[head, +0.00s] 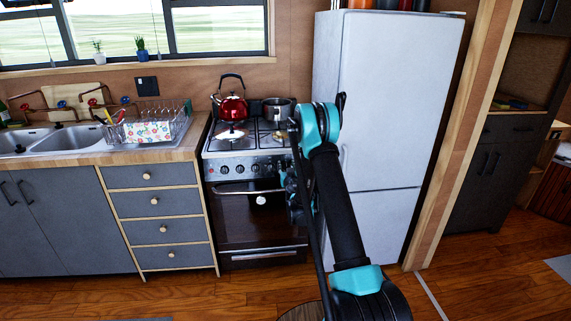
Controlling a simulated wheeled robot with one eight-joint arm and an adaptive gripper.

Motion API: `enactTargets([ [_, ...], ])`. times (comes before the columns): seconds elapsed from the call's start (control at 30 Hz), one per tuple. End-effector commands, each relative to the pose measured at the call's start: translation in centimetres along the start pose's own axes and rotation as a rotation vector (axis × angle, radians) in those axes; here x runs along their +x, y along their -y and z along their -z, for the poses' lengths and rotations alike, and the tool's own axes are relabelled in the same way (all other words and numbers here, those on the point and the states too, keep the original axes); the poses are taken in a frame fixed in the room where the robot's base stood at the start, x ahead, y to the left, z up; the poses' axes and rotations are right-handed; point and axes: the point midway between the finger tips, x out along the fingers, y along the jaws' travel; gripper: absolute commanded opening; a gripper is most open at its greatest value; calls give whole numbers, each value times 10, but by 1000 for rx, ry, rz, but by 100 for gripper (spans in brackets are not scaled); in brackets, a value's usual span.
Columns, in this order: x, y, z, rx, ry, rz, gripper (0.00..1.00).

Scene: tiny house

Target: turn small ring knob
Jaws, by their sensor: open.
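The stove (261,215) stands between the drawers and the fridge. A row of several small round knobs (239,170) runs along its front panel, above the oven handle (250,189). I cannot tell which one is the small ring knob. My gripper (290,186) appears in front of the right side of the stove, just below knob height, partly hidden behind my arm. It is open and I see nothing in it. The right end of the knob row is close to my gripper and partly covered; I see no clear contact.
A red kettle (232,107) and a steel pot (278,108) stand on the back of the stove. The white fridge (385,100) is close on the right. Drawers (156,203) and a sink (68,139) are on the left.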

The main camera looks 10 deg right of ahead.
Motion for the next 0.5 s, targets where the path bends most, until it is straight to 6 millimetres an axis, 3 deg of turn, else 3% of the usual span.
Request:
enactTargets([
  [0.2,0,0,0,0,0,0,46],
  [0.5,0,0,0,0,0,0,8],
])
